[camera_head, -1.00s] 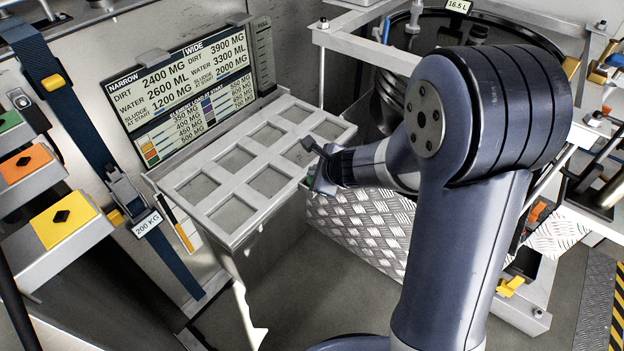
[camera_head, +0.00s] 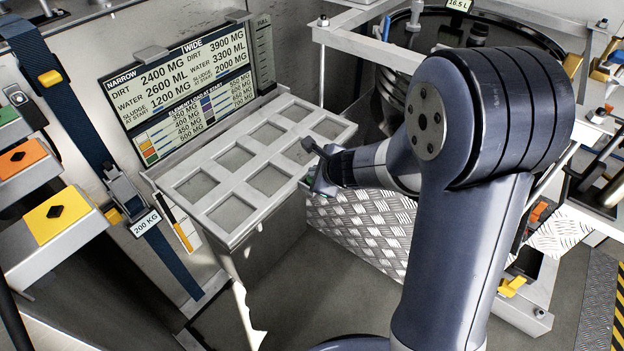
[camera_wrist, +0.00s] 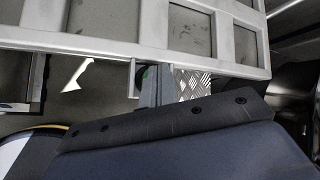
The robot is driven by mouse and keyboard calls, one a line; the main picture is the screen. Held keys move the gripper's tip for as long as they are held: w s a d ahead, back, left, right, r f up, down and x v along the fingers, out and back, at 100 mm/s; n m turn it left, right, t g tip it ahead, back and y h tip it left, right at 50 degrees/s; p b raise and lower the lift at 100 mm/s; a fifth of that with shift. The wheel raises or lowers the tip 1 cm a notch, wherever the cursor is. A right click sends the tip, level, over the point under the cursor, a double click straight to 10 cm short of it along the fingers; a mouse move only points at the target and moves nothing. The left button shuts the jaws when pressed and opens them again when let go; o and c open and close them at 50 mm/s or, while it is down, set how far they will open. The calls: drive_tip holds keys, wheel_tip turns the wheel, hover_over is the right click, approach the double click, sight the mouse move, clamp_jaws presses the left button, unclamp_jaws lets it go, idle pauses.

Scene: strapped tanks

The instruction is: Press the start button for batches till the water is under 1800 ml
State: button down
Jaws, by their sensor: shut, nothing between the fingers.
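A panel (camera_head: 185,85) on the wall lists narrow and wide figures, with water 2600 ml under narrow and 3300 ml under wide. At the left are blocks with coloured tops, one yellow (camera_head: 57,213), one orange (camera_head: 20,158) and a partly cut-off green one (camera_head: 6,114). The yellow and orange tops bear a black diamond. No start button can be made out by a label. My gripper (camera_head: 319,186) is shut and empty, just off the right edge of the compartment tray (camera_head: 232,240). In the wrist view my gripper (camera_wrist: 150,82) is below the tray's edge (camera_wrist: 120,62).
A black round tank (camera_head: 490,27) with a 16.5 L tag (camera_head: 458,5) stands at the back right within a metal frame. A tread-plate box (camera_head: 365,235) is below my gripper. A blue strap (camera_head: 85,130) with a 200 kg tag (camera_head: 145,222) hangs at the left.

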drive_tip(key=shift+f+b, duration=0.5)
drive_tip(key=shift+b, duration=0.05)
idle(0.6)
drive_tip(key=shift+r, duration=0.15)
drive_tip(key=shift+r+p, duration=0.8)
drive_tip(key=shift+p, duration=0.05)
wheel_tip(320, 180, up, 5)
drive_tip(key=p, duration=0.4)
idle(0.9)
